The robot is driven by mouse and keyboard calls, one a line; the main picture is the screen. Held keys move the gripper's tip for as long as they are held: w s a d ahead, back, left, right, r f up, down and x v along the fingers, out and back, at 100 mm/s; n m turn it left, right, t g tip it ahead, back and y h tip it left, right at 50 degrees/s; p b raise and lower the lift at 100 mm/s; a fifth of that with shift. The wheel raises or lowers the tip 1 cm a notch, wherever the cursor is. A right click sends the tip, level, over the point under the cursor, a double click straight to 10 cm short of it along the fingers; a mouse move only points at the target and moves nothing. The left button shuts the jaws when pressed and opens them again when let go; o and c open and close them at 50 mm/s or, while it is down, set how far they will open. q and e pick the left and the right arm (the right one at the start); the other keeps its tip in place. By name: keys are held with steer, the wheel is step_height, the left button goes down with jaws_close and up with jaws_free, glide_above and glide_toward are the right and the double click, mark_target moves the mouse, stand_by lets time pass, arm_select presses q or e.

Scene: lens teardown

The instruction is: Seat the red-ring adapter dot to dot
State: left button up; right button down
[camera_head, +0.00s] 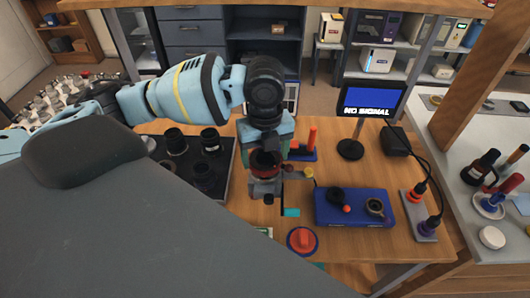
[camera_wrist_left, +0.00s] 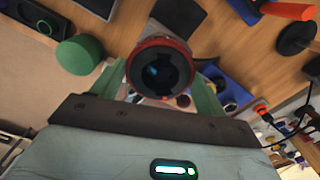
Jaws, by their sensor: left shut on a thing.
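My left gripper (camera_head: 266,160) is above the middle of the table. It is shut on the red-ring adapter (camera_head: 264,165), a dark cylinder with a red band. In the left wrist view the adapter (camera_wrist_left: 161,68) sits between the green fingers, its open round end facing the camera, with a bluish glint inside. In the head view a grey block (camera_head: 264,187) shows just below the adapter. I cannot tell whether they touch. My right gripper is not in view.
A blue tray (camera_head: 330,217) with small round parts lies right of the gripper. A dark tray (camera_head: 222,187) with several black lens parts is left. A "NO SIGNAL" monitor (camera_head: 371,101) stands behind. A red-topped round item (camera_head: 302,240) lies in front.

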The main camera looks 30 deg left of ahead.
arm_select(q)
steer(key=shift+f+p, duration=0.3)
steer(key=shift+f, duration=0.5)
stand_by(1.4)
